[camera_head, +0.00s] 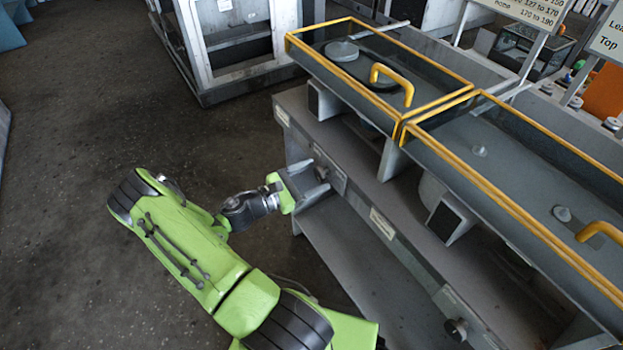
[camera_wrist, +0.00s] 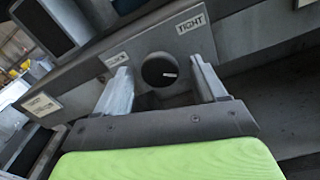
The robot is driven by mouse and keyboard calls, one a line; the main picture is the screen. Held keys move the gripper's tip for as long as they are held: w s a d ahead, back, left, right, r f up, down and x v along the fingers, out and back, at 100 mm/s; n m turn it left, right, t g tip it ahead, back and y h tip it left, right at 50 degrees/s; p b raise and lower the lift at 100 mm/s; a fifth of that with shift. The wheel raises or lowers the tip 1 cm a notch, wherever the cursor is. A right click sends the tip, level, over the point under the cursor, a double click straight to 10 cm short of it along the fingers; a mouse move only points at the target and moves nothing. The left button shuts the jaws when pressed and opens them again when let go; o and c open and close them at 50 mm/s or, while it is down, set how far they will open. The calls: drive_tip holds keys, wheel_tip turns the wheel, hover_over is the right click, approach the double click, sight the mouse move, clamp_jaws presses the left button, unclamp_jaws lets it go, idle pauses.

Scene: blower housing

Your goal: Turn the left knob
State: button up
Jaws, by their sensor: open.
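The left knob (camera_wrist: 159,70) is dark and round with a small white mark on its face. It sits on the front panel of the grey housing, between two labels, one reading "TIGHT". My gripper (camera_wrist: 161,76) is open, with one finger on each side of the knob and a visible gap to each.
A second knob (camera_head: 456,329) is on the same panel, lower right. Above are yellow-framed clear covers (camera_head: 440,92) with yellow handles (camera_head: 392,79). An open shelf (camera_head: 350,250) lies below the panel. The floor (camera_head: 90,200) on the left is clear.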

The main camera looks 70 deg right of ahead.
drive_tip(key=shift+d, duration=0.1)
drive_tip(key=shift+c, duration=0.3)
drive_tip(key=c, duration=1)
drive_tip(key=shift+m, duration=0.3)
drive_tip(key=m+b, duration=0.1)
drive_tip(key=m, duration=0.4)
drive_tip(key=m+b, duration=0.2)
drive_tip(key=m, duration=0.4)
drive_tip(key=shift+f, duration=0.1)
drive_tip(key=o, duration=1.1)
drive_tip(key=shift+c, duration=0.2)
